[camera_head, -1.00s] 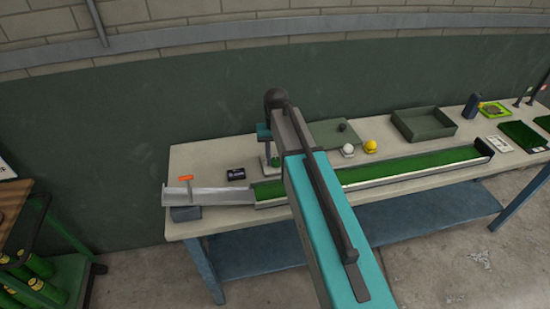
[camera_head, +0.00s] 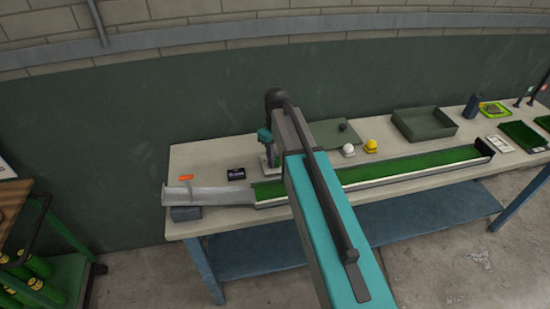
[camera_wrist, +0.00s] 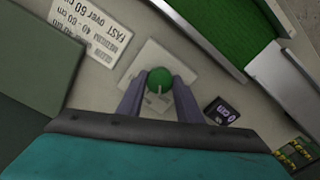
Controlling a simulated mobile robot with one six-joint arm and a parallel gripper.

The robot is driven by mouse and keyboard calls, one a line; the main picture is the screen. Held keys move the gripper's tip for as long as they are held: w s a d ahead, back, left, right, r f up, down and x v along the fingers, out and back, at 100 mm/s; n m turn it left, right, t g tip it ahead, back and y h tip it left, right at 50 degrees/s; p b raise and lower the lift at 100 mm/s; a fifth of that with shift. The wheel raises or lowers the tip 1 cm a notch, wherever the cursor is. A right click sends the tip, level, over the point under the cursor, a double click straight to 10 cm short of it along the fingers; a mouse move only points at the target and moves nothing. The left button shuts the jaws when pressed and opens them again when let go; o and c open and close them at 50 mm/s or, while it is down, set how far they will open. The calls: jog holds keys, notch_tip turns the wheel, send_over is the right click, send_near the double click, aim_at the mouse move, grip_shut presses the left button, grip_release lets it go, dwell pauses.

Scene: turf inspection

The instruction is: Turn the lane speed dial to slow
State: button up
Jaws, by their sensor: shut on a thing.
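The lane speed dial is a round green knob (camera_wrist: 159,78) on a pale square plate (camera_wrist: 150,54), seen in the wrist view. A small pale mark shows on the knob, pointing toward the bottom of the picture. My gripper (camera_wrist: 160,88) is shut on the knob, with one grey finger on each side. In the head view my gripper (camera_head: 269,155) reaches down to the table behind the lane and mostly hides the dial. A white card (camera_wrist: 90,35) beside the plate, upside down in the wrist view, lists FAST, MEDIUM and apparently SLOW with distances.
The green lane (camera_head: 410,170) with metal sides runs along the table front, leading to a metal ramp (camera_head: 210,196) at left. A small black display (camera_head: 236,174) stands near the dial. White (camera_head: 349,150) and yellow (camera_head: 370,146) balls and an open tray (camera_head: 425,125) are to the right.

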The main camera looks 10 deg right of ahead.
aim_at(276, 160)
jog(key=shift+n, duration=1)
jog(key=o, duration=1)
jog(key=shift+o, duration=0.2)
jog(key=shift+r, duration=0.2)
notch_tip(276, 160, up, 13)
jog(key=b, duration=0.3)
jog(key=shift+r, duration=0.2)
